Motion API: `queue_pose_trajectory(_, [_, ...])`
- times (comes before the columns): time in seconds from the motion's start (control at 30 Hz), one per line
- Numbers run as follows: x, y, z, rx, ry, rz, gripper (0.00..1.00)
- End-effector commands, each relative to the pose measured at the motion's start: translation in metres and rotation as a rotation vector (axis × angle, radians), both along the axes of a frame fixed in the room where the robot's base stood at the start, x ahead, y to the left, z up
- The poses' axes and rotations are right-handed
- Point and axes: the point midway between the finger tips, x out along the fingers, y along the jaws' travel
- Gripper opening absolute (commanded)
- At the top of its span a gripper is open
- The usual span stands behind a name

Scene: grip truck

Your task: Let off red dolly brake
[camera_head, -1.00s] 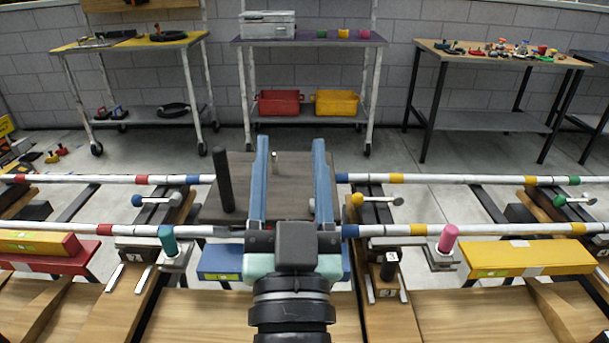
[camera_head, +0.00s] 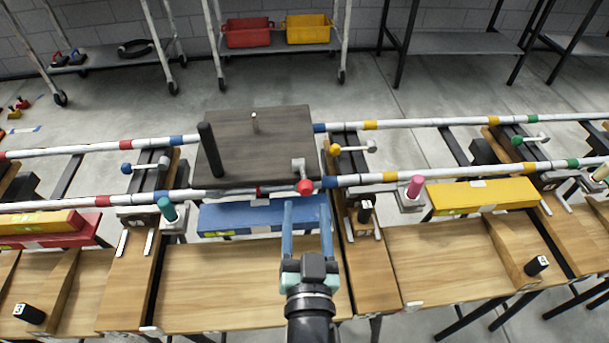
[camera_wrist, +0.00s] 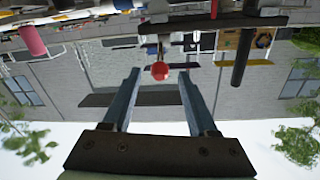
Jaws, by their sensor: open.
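The dolly (camera_head: 255,140) is a dark flat platform on the two white rails, with an upright black post (camera_head: 210,150) at its left. The brake lever's red knob (camera_head: 305,186) sits on a grey arm at the platform's front right corner. My gripper (camera_head: 305,206) is open and empty, just in front of the knob, its blue fingers pointing toward it. In the wrist view, which looks upside down, the red knob (camera_wrist: 159,70) appears between the two fingertips. The knob appears beyond the tips; the exact gap is unclear.
The front rail (camera_head: 450,172) runs across beside the knob. A yellow-knobbed lever (camera_head: 334,150) is close by on the right. A blue box (camera_head: 265,214) lies below the dolly, and a teal-capped post (camera_head: 167,209) stands left. The wooden bench (camera_head: 230,285) in front is mostly clear.

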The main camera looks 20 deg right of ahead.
Motion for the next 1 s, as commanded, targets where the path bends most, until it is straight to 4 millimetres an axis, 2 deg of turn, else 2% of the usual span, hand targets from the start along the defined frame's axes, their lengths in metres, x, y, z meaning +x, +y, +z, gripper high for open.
queue_pose_trajectory(0.2, [0.037, -0.013, 0.003, -0.001, -0.003, 0.001, 0.59])
queue_pose_trajectory(0.5, [0.069, -0.025, 0.001, 0.0, -0.001, 0.0, 0.59])
queue_pose_trajectory(0.9, [0.075, -0.027, 0.0, 0.0, 0.0, 0.0, 0.59])
queue_pose_trajectory(1.0, [0.075, -0.027, 0.0, 0.0, 0.0, 0.0, 0.43])
